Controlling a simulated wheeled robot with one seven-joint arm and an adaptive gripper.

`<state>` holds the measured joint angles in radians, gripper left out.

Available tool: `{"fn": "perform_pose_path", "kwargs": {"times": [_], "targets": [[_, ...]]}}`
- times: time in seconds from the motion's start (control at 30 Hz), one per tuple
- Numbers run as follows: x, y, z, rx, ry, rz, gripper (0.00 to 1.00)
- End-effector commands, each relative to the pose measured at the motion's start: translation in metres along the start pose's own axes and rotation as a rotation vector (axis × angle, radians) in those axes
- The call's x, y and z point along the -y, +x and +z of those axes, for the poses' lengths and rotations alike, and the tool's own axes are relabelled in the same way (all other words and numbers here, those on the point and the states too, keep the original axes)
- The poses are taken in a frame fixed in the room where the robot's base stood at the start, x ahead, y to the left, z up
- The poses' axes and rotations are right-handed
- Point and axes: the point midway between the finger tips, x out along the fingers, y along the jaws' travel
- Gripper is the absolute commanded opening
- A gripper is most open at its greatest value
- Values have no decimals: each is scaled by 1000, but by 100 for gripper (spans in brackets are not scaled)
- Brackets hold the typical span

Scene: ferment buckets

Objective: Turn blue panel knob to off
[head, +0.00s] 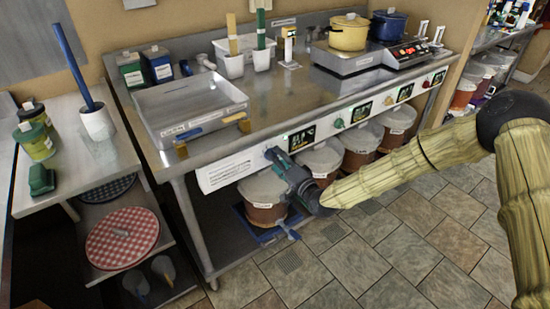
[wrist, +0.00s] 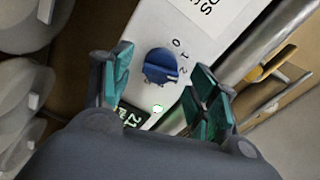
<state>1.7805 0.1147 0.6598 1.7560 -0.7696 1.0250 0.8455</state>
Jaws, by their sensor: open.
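The blue knob (wrist: 160,66) sits on the white front panel between my open fingers in the wrist view. Marks 0, 1 and 2 are printed beside it. In the head view the blue knob (head: 270,154) shows at the left part of the panel, just beyond my fingertips. My gripper (head: 282,162) reaches to the panel from the right. In the wrist view the teal fingers of my gripper (wrist: 162,92) stand apart on either side of the knob, with no clear contact. The exact knob setting is hard to read.
The panel (head: 225,171) runs along the counter front, with green, yellow and red knobs further right. A small display (wrist: 132,117) is beside the blue knob. Ferment buckets (head: 262,188) stand below. A steel tray (head: 190,107) sits on the counter above. Tiled floor is clear in front.

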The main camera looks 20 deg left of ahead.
Motion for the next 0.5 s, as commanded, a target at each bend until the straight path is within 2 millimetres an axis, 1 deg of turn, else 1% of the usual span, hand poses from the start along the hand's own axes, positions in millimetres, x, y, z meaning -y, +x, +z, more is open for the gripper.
{"fn": "perform_pose_path", "kwargs": {"times": [0.1, 0.2, 0.5], "targets": [[0, 11, 0, 0, 0, -1, 59], [0, 16, 0, 0, 0, 0, 59], [0, 18, 0, 0, 0, 0, 59]]}}
